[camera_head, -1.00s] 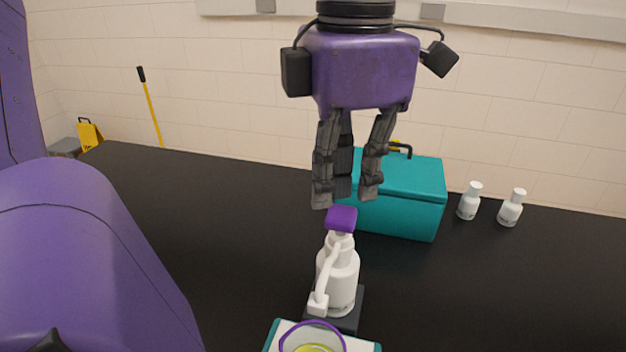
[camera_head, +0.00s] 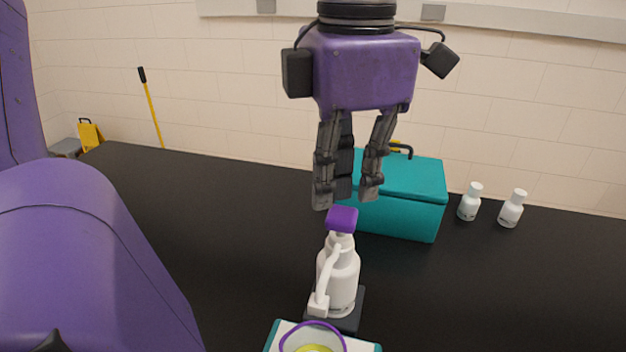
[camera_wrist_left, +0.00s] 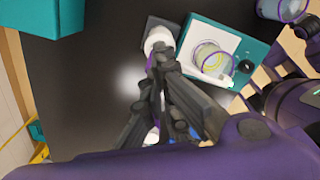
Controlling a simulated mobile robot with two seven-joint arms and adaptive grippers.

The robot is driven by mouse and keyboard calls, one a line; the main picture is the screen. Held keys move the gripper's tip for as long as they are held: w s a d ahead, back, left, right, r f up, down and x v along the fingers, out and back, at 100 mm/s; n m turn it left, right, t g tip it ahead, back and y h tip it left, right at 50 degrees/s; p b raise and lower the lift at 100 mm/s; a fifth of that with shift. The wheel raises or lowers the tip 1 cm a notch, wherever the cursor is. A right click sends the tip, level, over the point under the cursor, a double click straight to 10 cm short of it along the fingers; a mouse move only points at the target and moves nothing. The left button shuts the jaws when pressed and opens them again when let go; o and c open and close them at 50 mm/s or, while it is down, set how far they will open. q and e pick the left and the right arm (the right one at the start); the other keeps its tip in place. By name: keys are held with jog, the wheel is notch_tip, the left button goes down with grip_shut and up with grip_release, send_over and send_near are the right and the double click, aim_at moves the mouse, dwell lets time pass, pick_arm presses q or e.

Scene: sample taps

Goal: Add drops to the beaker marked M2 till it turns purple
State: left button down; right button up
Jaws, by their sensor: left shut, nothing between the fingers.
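A white dispenser bottle (camera_head: 341,275) with a purple top (camera_head: 341,219) stands on a dark base (camera_head: 349,321). Its white spout reaches down toward a beaker (camera_head: 313,341) with a purple rim and yellow liquid, cut off by the lower edge. In the left wrist view this beaker (camera_wrist_left: 213,58) stands on a white, teal-edged stand (camera_wrist_left: 190,38). No M2 mark is readable. My left gripper (camera_head: 346,195) hangs just above the purple top, shut with nothing held. It also shows in the left wrist view (camera_wrist_left: 155,75), partly hiding the dispenser. My right gripper is not in view.
A teal box (camera_head: 395,212) stands behind the dispenser. Two small white bottles (camera_head: 469,202) (camera_head: 511,209) stand at the right. The black tabletop (camera_head: 225,215) is clear at left.

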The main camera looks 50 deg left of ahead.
aim_at(341, 214)
pick_arm(q)
jog(key=shift+f, duration=0.2)
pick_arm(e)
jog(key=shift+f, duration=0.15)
pick_arm(q)
jog(key=shift+f+b, duration=1.05)
jog(key=shift+f, duration=0.45)
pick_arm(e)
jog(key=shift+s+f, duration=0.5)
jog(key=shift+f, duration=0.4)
pick_arm(q)
jog(key=shift+r, duration=0.2)
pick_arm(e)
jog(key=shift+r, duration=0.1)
pick_arm(q)
jog(key=shift+r+p, duration=0.95)
jog(key=shift+r, duration=0.55)
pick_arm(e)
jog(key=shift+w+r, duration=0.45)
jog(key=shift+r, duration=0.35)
pick_arm(q)
notch_tip(341, 214, up, 6)
jog(key=p, duration=0.3)
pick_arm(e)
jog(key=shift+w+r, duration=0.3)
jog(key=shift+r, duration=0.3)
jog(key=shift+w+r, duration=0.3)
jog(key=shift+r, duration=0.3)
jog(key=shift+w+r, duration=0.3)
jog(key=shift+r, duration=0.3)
